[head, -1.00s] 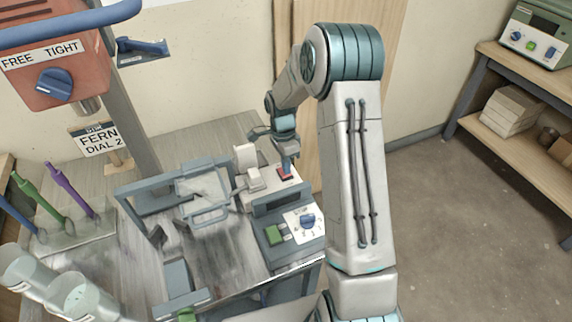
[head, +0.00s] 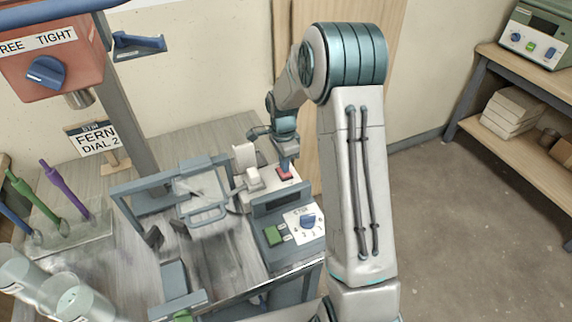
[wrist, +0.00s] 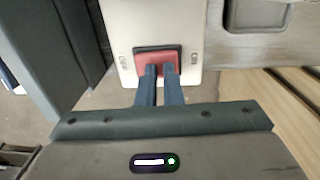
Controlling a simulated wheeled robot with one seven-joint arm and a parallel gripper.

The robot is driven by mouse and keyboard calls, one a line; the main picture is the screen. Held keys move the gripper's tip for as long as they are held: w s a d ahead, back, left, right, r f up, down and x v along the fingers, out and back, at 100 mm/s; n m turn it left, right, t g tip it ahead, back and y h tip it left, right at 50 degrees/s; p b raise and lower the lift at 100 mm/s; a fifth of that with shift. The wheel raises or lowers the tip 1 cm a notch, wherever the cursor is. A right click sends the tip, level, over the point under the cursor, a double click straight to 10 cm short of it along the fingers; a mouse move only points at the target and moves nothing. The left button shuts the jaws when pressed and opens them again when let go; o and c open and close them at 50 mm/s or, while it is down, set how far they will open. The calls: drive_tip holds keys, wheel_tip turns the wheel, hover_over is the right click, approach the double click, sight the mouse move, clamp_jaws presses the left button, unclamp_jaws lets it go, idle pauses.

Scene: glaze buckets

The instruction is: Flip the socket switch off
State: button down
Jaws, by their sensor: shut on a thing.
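The socket switch is a red rocker (wrist: 158,60) in a dark frame on a white plate (wrist: 187,28), in the upper middle of the wrist view. In the head view the red rocker (head: 285,173) shows on the pale socket top beside a white plug. My gripper (wrist: 161,71) has its two dark fingers close together, with tips touching or right at the lower part of the rocker. In the head view my gripper (head: 286,166) points down onto the switch. The fingertips hide part of the rocker, and its exact tilt cannot be told.
A grey machine with a dial (head: 308,221) and green button (head: 273,235) stands in front of the socket. A grey frame with a clear guard (head: 203,190) is to its left. Brushes, clear cups (head: 75,300) and a red dial box (head: 50,60) are further left.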

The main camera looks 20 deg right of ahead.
drive_tip(key=shift+s+f, duration=0.1)
drive_tip(key=shift+f, duration=0.05)
wheel_tip(320, 180, up, 14)
drive_tip(key=p, duration=0.2)
drive_tip(key=shift+w, duration=0.4)
drive_tip(key=s+a+r+n+t, duration=0.1)
drive_tip(key=s+r+n, duration=0.2)
drive_tip(key=s+n, duration=0.5)
drive_tip(key=s+a+r+n+t, duration=0.1)
drive_tip(key=s+n, duration=0.7)
drive_tip(key=s, duration=1)
wheel_tip(320, 180, up, 2)
drive_tip(key=shift+s+a+r+t, duration=0.15)
drive_tip(key=shift+s+r+t, duration=0.1)
drive_tip(key=shift+t, duration=0.45)
